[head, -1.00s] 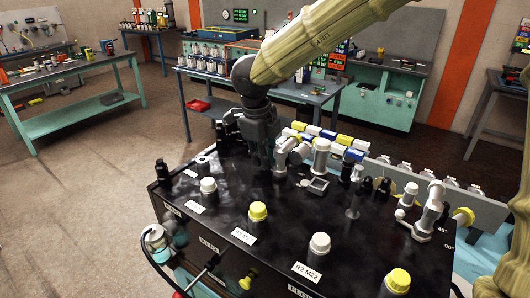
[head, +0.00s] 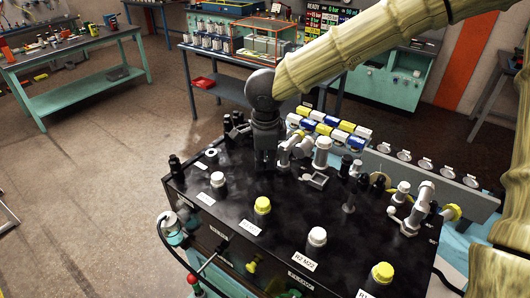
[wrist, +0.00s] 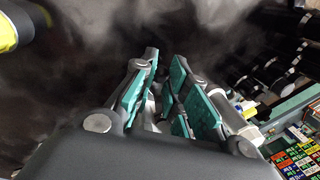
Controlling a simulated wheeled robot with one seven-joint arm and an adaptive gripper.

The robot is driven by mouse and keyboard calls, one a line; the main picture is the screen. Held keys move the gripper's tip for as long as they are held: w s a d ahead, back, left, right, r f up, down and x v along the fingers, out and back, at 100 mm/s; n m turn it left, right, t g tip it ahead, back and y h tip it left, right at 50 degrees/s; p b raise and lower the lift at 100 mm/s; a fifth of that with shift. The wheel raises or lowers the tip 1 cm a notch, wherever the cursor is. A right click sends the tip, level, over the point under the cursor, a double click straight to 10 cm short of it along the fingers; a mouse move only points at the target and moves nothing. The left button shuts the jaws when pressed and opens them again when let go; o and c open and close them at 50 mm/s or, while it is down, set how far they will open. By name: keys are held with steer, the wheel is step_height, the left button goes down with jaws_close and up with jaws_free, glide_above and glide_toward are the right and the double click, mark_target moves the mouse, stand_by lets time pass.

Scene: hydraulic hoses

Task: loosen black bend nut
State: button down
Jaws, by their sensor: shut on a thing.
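My gripper (head: 266,166) points down onto the back part of the black bench top (head: 215,225), just left of a grey bend fitting (head: 290,148). In the wrist view its two fingers with teal pads (wrist: 172,100) are closed in around a small piece low between them. A bit of grey metal (wrist: 150,112) shows between the pads. The black bend nut cannot be made out clearly; the fingers cover the place where they grip, and its turn or looseness cannot be seen.
Capped grey and yellow ports (head: 262,206) stand along the front of the bench top. A grey cylinder (head: 322,152) and black fittings (head: 356,170) stand right of my gripper. A row of blue, white and yellow blocks (head: 325,128) lies behind.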

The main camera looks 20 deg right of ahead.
mark_target(264, 177)
steer(key=shift+s+f, duration=0.1)
steer(key=shift+s, duration=0.05)
stand_by(0.3)
steer(key=c, duration=1.4)
jaws_free()
steer(key=shift+a, duration=0.1)
steer(key=shift+o, duration=0.2)
step_height(264, 177, up, 12)
steer(key=s, duration=0.2)
steer(key=shift+a, duration=0.2)
steer(key=shift+a+f, duration=0.1)
